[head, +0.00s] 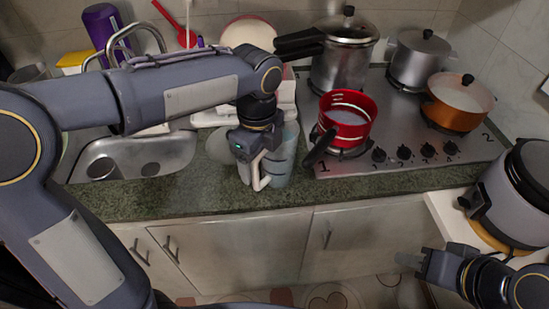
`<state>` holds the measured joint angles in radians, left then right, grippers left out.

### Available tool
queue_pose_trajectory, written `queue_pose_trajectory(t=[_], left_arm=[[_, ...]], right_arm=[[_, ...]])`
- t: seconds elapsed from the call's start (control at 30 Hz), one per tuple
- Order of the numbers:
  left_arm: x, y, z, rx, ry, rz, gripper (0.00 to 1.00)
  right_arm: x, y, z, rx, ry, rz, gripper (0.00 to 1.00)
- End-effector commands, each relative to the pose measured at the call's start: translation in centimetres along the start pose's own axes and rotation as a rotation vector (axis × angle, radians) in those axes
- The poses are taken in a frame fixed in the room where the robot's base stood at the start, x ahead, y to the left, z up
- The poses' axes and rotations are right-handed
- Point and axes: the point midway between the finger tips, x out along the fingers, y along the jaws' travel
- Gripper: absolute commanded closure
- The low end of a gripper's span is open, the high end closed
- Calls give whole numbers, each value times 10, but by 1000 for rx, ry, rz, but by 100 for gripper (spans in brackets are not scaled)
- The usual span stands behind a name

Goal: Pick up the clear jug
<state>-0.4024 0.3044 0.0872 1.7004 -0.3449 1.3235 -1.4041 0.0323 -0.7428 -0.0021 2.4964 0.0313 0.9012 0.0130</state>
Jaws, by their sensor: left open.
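The clear jug (284,158) stands upright on the green stone counter in front of the dish area, left of the stove. It is see-through and bluish. My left gripper (257,165) reaches down from above at the jug's left side, overlapping it in the view. It is open, and the pale shape at its tips could be a finger or the jug's handle. Contact with the jug cannot be told. The gripper and wrist hide part of the jug. My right gripper (420,261) is low at the right, away from the jug, its jaw opening unclear.
A red pot (346,122) stands on the stove (395,160), close right of the jug, its dark handle pointing towards the jug. A pressure cooker (345,60) and an orange pot (457,104) stand there too. The sink (140,155) lies left. A rice cooker (515,195) is at right.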

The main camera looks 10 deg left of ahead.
Motion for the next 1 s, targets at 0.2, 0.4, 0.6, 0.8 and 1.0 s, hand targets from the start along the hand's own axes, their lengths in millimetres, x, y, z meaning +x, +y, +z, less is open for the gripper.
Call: queue_pose_trajectory(t=[0.2, 0.4, 0.6, 0.8, 1.0], left_arm=[[4, 0, 0, -1, 0, -1, 26], [3, 0, 0, -1, 0, -1, 45], [3, 0, 0, -1, 0, 0, 71], [4, 0, 0, -1, 0, 1, 97], [2, 0, 0, -1, 1, -2, 100]], right_arm=[[0, 0, 0, 0, 0, 0, 64], [0, 0, 0, 0, 0, 0, 64], [0, 0, 0, 0, 0, 0, 64], [0, 0, 0, 0, 0, 0, 64], [0, 0, 0, 0, 0, 0, 64]])
